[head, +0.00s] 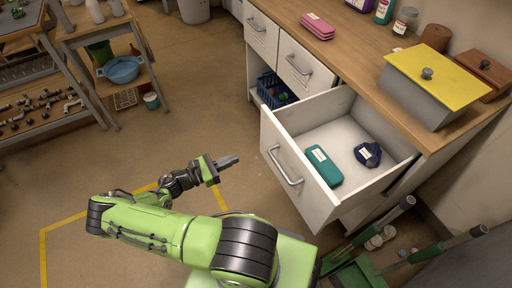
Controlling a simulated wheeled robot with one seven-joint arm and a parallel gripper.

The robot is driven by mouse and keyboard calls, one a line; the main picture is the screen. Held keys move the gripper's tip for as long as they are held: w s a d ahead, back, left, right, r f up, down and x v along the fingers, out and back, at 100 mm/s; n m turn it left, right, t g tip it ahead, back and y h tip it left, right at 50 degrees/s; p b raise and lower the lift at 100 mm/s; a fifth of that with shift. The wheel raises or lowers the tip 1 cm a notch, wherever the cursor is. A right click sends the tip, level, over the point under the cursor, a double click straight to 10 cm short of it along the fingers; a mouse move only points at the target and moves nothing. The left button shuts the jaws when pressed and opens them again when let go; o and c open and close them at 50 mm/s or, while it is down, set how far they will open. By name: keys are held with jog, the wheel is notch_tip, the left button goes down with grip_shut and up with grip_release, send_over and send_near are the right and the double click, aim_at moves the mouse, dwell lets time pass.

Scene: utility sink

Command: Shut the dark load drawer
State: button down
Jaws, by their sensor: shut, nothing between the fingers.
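A white drawer (283,187) with a silver bar handle stands pulled far out from the counter, at the right of the head view. Inside it lie a teal case (324,167) with a white label and a dark blue object (367,154). No dark-fronted drawer shows. My gripper (234,160) is shut and empty, to the left of the drawer front and apart from it. It points to the right, toward the drawer side. The drawer's lower inner front is partly hidden by its own front panel.
Two more white drawers (307,71) beside it are closed. A blue basket (273,91) sits in the open shelf below. The floor (200,110) left of the drawer is clear.

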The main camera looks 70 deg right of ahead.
aim_at(270, 144)
jog(key=b+x, duration=0.1)
jog(key=x, duration=1.1)
jog(key=shift+s, duration=0.1)
